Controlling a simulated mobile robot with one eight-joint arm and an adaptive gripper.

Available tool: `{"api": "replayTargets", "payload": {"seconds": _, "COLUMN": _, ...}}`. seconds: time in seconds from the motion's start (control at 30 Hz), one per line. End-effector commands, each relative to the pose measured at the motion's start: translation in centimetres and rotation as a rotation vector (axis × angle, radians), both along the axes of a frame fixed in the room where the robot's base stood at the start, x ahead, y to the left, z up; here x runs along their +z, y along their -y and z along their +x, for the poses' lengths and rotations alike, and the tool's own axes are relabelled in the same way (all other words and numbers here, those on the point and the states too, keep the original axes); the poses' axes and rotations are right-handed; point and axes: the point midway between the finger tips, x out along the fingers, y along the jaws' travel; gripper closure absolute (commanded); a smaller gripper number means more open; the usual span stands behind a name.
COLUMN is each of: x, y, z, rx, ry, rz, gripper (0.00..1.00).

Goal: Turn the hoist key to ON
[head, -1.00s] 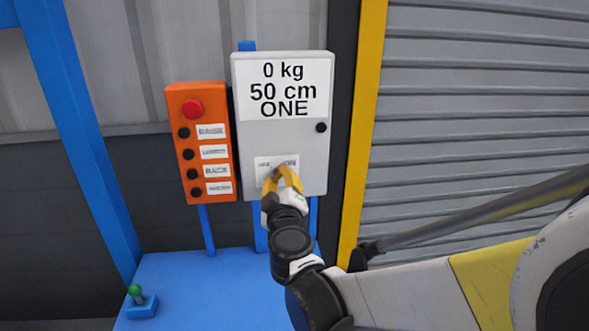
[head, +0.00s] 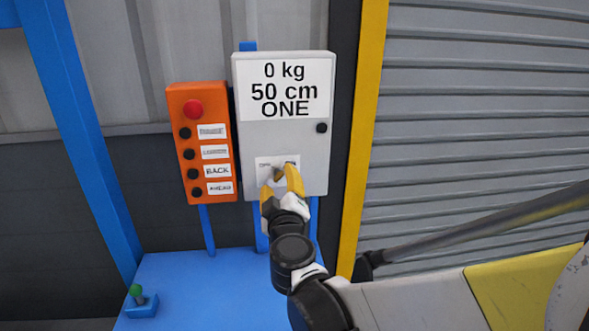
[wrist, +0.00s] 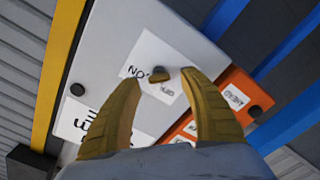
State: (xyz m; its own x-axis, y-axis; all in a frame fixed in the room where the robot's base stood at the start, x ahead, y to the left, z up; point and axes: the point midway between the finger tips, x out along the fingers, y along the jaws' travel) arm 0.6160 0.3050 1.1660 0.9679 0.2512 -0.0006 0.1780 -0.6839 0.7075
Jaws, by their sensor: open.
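The hoist key (wrist: 160,74) is a small dark knob on a white label (wrist: 150,62) on the grey control box. The label reads ON at one end, with small blurred print at the other. My gripper (wrist: 160,78) is open, with one yellow fingertip on each side of the key in the wrist view. I cannot tell whether either finger touches it. In the head view my gripper (head: 279,177) is in front of the lower part of the box (head: 236,178), and its right finger hides most of the ON end of the label (head: 264,162).
An orange button panel (head: 209,106) with a red button stands just left of the box. A yellow post (head: 361,130) and a grey shutter (head: 470,110) are to the right. A small green-topped lever (head: 136,291) sits on the blue surface (head: 200,290) below.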

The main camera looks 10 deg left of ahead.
Motion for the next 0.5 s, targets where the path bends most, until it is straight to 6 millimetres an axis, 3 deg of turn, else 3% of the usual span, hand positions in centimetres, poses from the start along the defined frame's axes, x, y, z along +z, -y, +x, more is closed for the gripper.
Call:
{"api": "replayTargets", "payload": {"seconds": 0.3, "x": 0.0, "y": 1.7, "z": -6.9, "rx": 0.003, "ry": 0.000, "rz": 0.000, "gripper": 0.50}}
{"api": "replayTargets", "payload": {"seconds": 0.5, "x": 0.0, "y": 2.4, "z": -9.4, "rx": 0.003, "ry": 0.000, "rz": 0.000, "gripper": 0.50}}
